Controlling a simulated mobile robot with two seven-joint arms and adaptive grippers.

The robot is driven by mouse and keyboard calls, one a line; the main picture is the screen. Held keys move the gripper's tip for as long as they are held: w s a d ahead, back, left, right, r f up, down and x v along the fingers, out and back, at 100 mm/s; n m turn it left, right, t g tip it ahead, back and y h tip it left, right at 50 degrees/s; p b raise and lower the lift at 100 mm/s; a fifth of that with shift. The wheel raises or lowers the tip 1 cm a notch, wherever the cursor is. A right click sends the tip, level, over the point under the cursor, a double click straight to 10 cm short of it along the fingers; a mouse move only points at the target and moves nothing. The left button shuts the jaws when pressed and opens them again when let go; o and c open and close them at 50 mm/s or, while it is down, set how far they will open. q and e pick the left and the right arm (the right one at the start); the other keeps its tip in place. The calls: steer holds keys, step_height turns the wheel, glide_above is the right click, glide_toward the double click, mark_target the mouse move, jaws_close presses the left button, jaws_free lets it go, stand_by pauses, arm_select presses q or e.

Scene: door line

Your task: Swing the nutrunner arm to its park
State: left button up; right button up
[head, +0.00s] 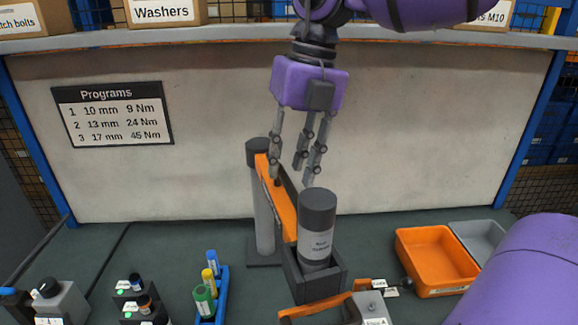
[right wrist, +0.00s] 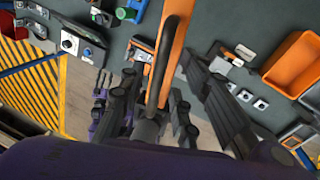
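The nutrunner arm (head: 283,213) is an orange bar running from a grey post (head: 263,215) toward the front right. At its front end a dark grey labelled cylinder (head: 318,222) stands upright in a dark square holder (head: 327,287); whether they are joined to the bar is unclear. A dark handle (right wrist: 170,62) on the bar shows in the right wrist view. My right gripper (head: 295,168) points down over the bar, fingers apart, around or just above the handle; contact is unclear. My left gripper is absent from the head view; purple-grey parts low in the wrist view may belong to it.
An orange bin (head: 437,262) and a grey bin (head: 480,240) stand at right. A blue rack (head: 221,293) with coloured cylinders and button boxes are at left. An orange-and-grey fixture (head: 350,303) lies in front. A Programs board (head: 113,115) hangs on the back panel.

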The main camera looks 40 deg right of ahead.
steer(key=shift+a+f, duration=0.2)
steer(key=shift+f, duration=0.4)
jaws_close()
